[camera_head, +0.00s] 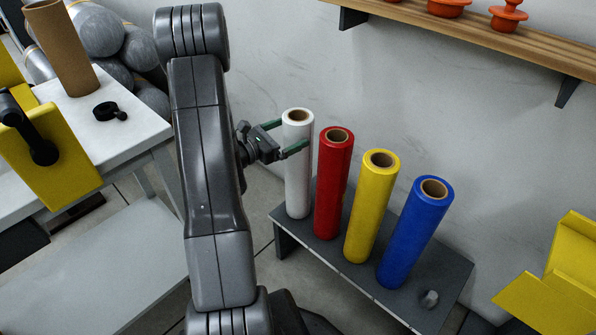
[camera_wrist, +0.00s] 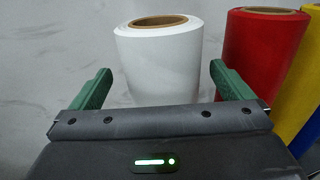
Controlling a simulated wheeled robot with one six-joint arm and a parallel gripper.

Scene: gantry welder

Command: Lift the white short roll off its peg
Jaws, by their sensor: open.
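The white roll (camera_head: 298,165) stands upright at the left end of a row of rolls on a low dark bench (camera_head: 420,290). Its brown core shows at the top, and its peg is hidden. My gripper (camera_head: 288,138) is open near the upper part of the white roll, with its green fingers pointing toward it. In the wrist view the white roll (camera_wrist: 158,62) stands ahead, between the two open fingers of my gripper (camera_wrist: 160,88). I cannot tell how far the fingers reach along its sides.
A red roll (camera_head: 333,185) stands close right of the white one and shows in the wrist view (camera_wrist: 262,55). A yellow roll (camera_head: 372,208) and a blue roll (camera_head: 415,232) follow. A pale wall is behind. A wooden shelf (camera_head: 480,35) hangs upper right. A white table (camera_head: 125,130) is left.

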